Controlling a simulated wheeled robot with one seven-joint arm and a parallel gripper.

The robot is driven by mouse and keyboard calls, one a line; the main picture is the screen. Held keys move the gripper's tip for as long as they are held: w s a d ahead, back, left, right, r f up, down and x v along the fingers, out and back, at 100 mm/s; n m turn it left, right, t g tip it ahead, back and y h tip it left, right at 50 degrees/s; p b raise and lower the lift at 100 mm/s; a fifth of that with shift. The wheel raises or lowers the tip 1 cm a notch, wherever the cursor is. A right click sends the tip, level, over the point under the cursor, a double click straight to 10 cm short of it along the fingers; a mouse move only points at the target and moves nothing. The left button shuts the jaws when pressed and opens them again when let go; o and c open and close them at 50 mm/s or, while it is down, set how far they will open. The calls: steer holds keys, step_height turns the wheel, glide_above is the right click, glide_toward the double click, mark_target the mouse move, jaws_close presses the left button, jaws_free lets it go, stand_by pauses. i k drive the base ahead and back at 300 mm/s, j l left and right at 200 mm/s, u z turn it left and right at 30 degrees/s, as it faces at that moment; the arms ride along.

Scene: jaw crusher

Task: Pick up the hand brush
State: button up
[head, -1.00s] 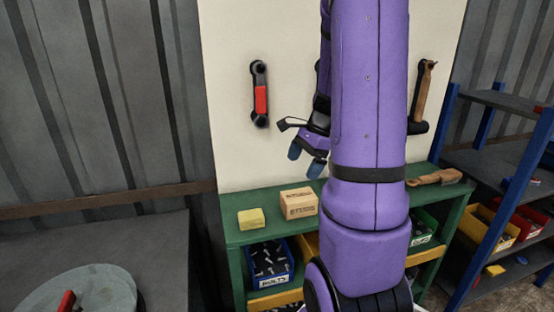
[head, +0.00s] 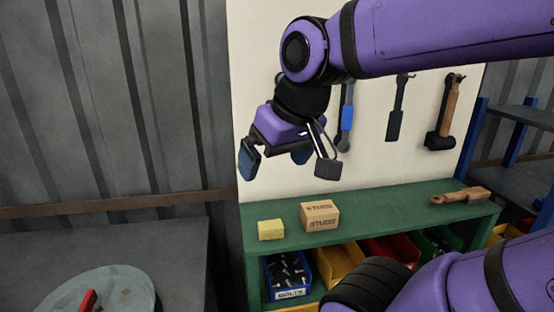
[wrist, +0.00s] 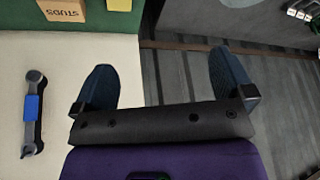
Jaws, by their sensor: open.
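The hand brush (head: 460,196) appears to be the brown wooden item lying on the right part of the green bench top (head: 385,200). Its bristles cannot be made out, and it is not in the wrist view. My gripper (head: 275,160) is open and empty. It hangs in front of the left part of the pale tool board, above the bench and well to the left of the brush. In the wrist view my gripper (wrist: 165,82) shows its two dark blue fingers wide apart with nothing between them.
A yellow block (head: 271,230) and a studs box (head: 320,215) stand on the bench's left half. Bins, including a blue bolts bin (head: 287,275), sit below. A blue-handled wrench (head: 346,115) and a hammer (head: 444,112) hang on the board. The bench between box and brush is clear.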

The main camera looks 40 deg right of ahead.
mark_target(474, 195)
steer(key=z, duration=2.45)
steer(key=i+l, duration=0.2)
steer(key=i+l+u, duration=0.15)
steer(key=l, duration=0.3)
steer(key=i+l, duration=0.2)
steer(key=i+l+u, duration=0.1)
steer(key=l, duration=0.35)
steer(key=i, duration=0.1)
